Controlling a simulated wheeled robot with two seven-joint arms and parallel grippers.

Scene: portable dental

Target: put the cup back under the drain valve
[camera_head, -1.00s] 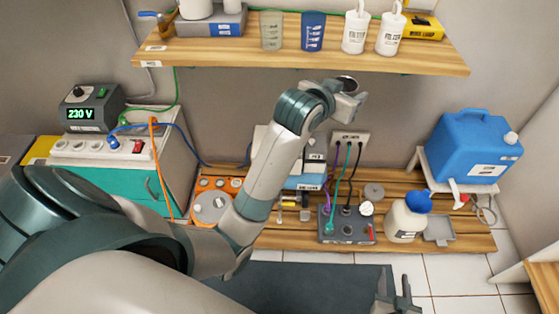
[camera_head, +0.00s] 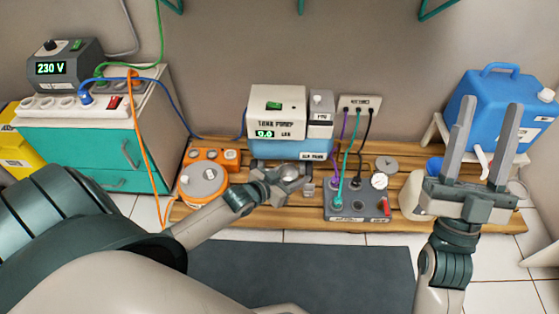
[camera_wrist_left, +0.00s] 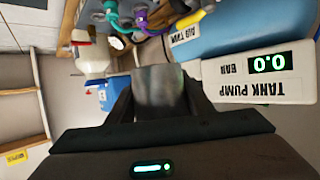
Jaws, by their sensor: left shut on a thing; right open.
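My left gripper (camera_head: 280,188) is shut on a small grey metal cup (camera_head: 291,171), in front of the tank pump unit. In the left wrist view the cup (camera_wrist_left: 160,92) sits between the two dark fingers. The blue air tank (camera_head: 268,148) lies under the white tank pump box (camera_head: 282,104), just behind the cup. I cannot make out the drain valve; the cup and gripper cover the area below the tank. My right gripper (camera_head: 489,125) is open and empty, fingers up, in front of the blue water container.
A grey box with gauge and cables (camera_head: 357,203) stands right of the cup on the wooden slatted platform (camera_head: 250,221). An orange unit (camera_head: 203,183) is to the left. A blue container (camera_head: 487,92) stands at right. The dark mat (camera_head: 300,270) in front is clear.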

